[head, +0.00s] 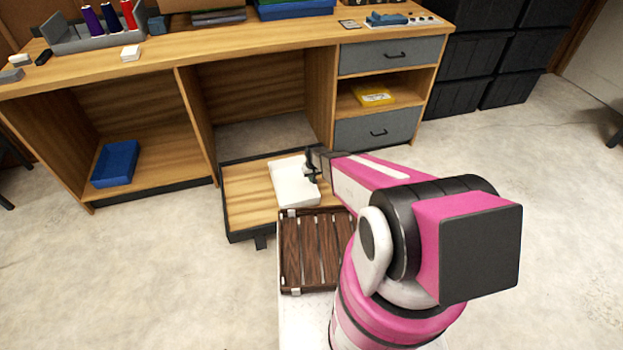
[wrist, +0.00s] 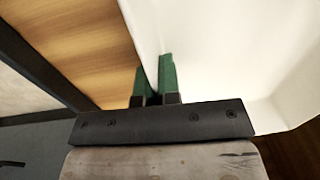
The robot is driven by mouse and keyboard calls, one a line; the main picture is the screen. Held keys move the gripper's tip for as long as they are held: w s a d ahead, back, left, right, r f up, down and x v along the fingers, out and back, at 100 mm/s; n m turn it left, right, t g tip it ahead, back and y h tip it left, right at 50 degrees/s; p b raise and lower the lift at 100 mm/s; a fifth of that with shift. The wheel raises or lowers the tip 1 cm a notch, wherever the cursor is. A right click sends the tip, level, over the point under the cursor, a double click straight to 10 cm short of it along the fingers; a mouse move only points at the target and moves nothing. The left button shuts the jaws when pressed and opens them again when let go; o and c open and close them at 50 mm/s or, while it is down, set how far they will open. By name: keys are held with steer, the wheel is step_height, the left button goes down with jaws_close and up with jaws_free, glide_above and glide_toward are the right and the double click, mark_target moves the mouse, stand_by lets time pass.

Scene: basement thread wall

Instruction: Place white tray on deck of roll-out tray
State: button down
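The white tray (head: 291,186) is over the wooden deck of the roll-out tray (head: 245,198), towards its right side. I cannot tell whether it rests flat on the deck or is slightly above it. My gripper (head: 311,172) is at the tray's right edge. In the wrist view the gripper's green fingers (wrist: 156,82) are close together, with the white tray's wall (wrist: 215,50) running between them. The bare deck (wrist: 90,40) shows to the left of the fingers there. The tray's underside is hidden.
A slatted dark wooden rack (head: 315,250) lies just in front of the deck. The workbench (head: 235,58) stands behind, with a blue bin (head: 115,163) on its lower left shelf and a yellow box (head: 373,94) in the right cubby. Open floor lies left.

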steer(key=c, duration=1.3)
jaws_free()
steer(key=shift+f, duration=0.1)
step_height(320, 180, up, 12)
steer(key=r, duration=0.1)
steer(key=s+d+r, duration=0.3)
steer(key=s+r, duration=0.5)
steer(key=r, duration=0.1)
steer(key=s+d+r+m, duration=0.1)
steer(key=s+d+r, duration=0.2)
steer(key=s+r, duration=0.4)
steer(key=s+d+r+m, duration=0.1)
steer(key=s+d+r, duration=0.2)
steer(key=s+r, duration=0.5)
steer(key=shift+s+d+r+h, duration=0.1)
steer(key=shift+r, duration=0.6)
steer(key=shift+s+d+r+h, duration=0.1)
steer(key=shift+s+d+r, duration=0.05)
steer(key=shift+r, duration=0.55)
steer(key=shift+s+d+r+h, duration=0.1)
steer(key=shift+r, duration=0.6)
